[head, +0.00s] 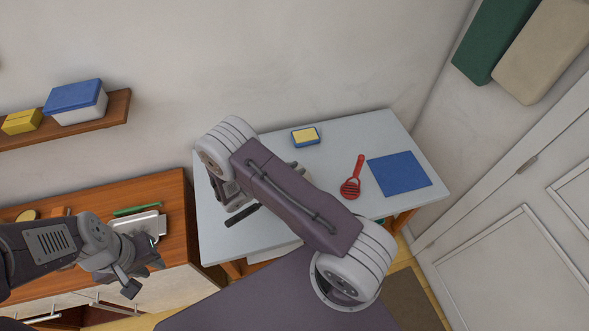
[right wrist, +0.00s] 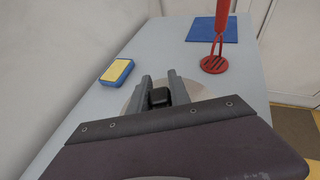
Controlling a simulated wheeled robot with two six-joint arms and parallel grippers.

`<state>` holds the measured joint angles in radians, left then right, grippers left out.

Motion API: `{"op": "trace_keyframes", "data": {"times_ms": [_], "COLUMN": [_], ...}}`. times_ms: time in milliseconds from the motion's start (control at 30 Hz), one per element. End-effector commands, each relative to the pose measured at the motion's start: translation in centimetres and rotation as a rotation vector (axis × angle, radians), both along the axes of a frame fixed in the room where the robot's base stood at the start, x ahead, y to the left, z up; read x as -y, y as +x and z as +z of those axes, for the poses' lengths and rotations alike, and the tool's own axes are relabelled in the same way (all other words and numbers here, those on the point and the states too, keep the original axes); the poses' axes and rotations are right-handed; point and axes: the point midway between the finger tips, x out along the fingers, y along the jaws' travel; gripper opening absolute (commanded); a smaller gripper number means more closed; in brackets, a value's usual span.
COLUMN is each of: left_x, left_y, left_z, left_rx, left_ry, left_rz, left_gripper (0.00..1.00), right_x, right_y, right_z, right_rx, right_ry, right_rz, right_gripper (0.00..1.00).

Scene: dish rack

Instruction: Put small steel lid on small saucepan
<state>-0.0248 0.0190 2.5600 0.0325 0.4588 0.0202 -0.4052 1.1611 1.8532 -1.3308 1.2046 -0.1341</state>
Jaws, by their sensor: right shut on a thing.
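My right gripper (right wrist: 159,86) is shut on the dark knob (right wrist: 159,97) of the small steel lid (right wrist: 197,90) in the right wrist view. The lid's round edge shows on both sides of the fingers. In the head view my right arm covers most of this spot, and the lid cannot be made out. The small saucepan is not clearly visible. A dark bar (head: 243,215) sticks out beside my right arm, and I cannot tell what it belongs to. My left gripper (head: 144,275) looks open and empty, by the wooden cabinet at the left.
The pale table (head: 345,133) carries a yellow-blue sponge (head: 305,137), a red slotted utensil (head: 351,187) and a blue mat (head: 399,174). The wooden cabinet (head: 160,190) holds a pale tray (head: 150,223) near my left gripper. A wall shelf (head: 115,111) hangs at upper left.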

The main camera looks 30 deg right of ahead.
Motion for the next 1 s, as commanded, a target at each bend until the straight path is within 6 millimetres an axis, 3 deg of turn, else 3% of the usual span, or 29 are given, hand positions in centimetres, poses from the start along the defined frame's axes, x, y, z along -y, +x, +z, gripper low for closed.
{"op": "trace_keyframes", "data": {"times_ms": [600, 633, 700, 1000], "left_x": [0.00, 0.00, 0.00, 0.00], "left_y": [0.00, 0.00, 0.00, 0.00], "left_z": [-0.91, -0.84, -0.81, -0.87], "left_rx": [0.000, 0.000, 0.000, 0.000], "left_ry": [0.000, 0.000, 0.000, 0.000], "left_rz": [0.000, 0.000, 0.000, 0.000], "left_gripper": [0.25, 0.25, 0.25, 0.25], "right_x": [0.01, 0.00, 0.01, -0.08], "right_y": [0.01, 0.01, 0.01, 0.00], "right_z": [-0.99, -0.90, -0.89, -0.92], "right_rx": [0.000, 0.000, 0.000, 0.000], "right_ry": [-0.001, -0.001, 0.000, 0.000], "right_rz": [0.000, 0.000, 0.000, 0.000], "right_gripper": [0.00, 0.32, 0.49, 0.49]}}
